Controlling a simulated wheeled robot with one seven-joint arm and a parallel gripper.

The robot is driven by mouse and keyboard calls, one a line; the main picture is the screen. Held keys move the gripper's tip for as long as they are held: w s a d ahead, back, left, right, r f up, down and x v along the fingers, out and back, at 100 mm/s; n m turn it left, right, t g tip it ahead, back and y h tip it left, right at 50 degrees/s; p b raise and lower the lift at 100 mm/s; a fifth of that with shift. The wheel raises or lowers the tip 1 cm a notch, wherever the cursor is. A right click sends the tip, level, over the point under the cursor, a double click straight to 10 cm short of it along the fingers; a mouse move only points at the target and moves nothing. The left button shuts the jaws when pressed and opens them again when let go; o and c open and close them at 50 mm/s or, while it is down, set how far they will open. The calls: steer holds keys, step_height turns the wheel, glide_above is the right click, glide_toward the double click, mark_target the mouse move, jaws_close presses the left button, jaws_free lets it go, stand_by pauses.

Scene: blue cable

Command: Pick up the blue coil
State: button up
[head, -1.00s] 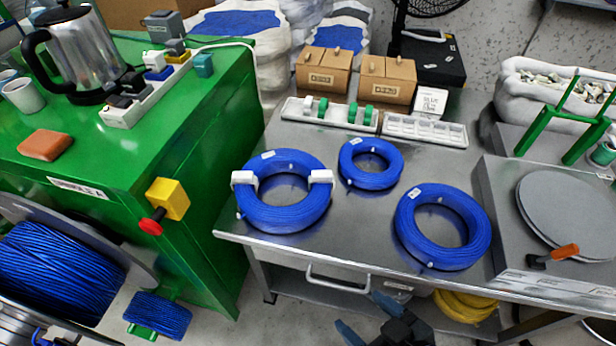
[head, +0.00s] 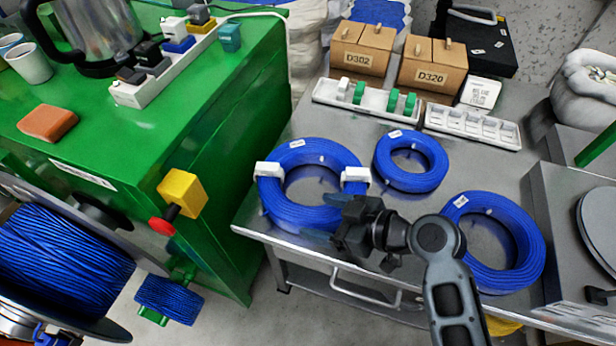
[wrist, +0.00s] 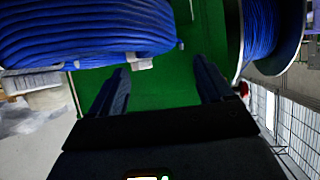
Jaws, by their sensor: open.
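Three blue cable coils lie flat on the steel table (head: 262,222). The left coil (head: 285,205) has two white clips, the smaller coil (head: 411,181) lies behind to its right, and another coil (head: 530,250) lies at the right, partly behind my arm. My gripper (head: 326,214) is open at the front right of the left coil and hides part of its rim. In the wrist view a blue coil (wrist: 80,30) with a white clip fills the upper left, beyond my open, empty fingers (wrist: 162,78). I cannot tell whether they touch the coil.
A green cabinet (head: 235,165) stands left of the table, with a yellow switch box (head: 184,190) on its side. A large cable reel (head: 60,255) is at lower left. White trays (head: 470,128) and cardboard boxes (head: 363,58) stand behind the coils.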

mark_target(293, 209)
steer(key=p+x, duration=0.1)
steer(key=x, duration=0.6)
steer(key=shift+w+a+f, duration=0.1)
steer(key=shift+w+a, duration=0.15)
steer(key=shift+w, duration=0.05)
steer(key=shift+s+f, duration=0.1)
steer(key=shift+s, duration=0.05)
jaws_close()
stand_by(0.4)
